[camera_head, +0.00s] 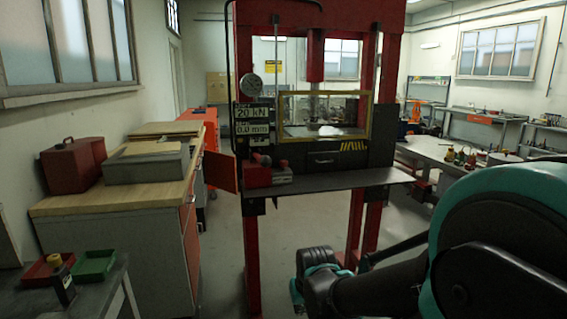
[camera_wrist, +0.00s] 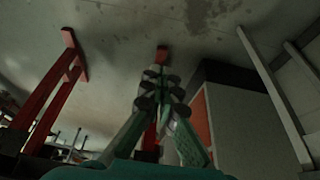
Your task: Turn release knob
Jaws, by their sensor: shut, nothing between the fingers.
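A red hydraulic press (camera_head: 245,230) stands in the middle of the head view. A red block (camera_head: 257,177) with small round red and dark parts (camera_head: 262,160) sits at the left of its dark shelf. The release knob may be among these parts, but they are too small to tell. My gripper (camera_wrist: 161,72) shows in the wrist view with its green fingers together, shut and empty. It is low, over the grey floor, and apart from the press. My gripper's fingers cannot be made out in the head view, where my dark arm reaches in from the lower right.
A wooden-topped cabinet (camera_head: 110,197) stands left of the press, with a grey case (camera_head: 146,165) and a red toolbox (camera_head: 72,165) on it. Red and green trays (camera_head: 94,264) lie lower left. A cluttered bench (camera_head: 450,150) is at right. Floor between cabinet and press is clear.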

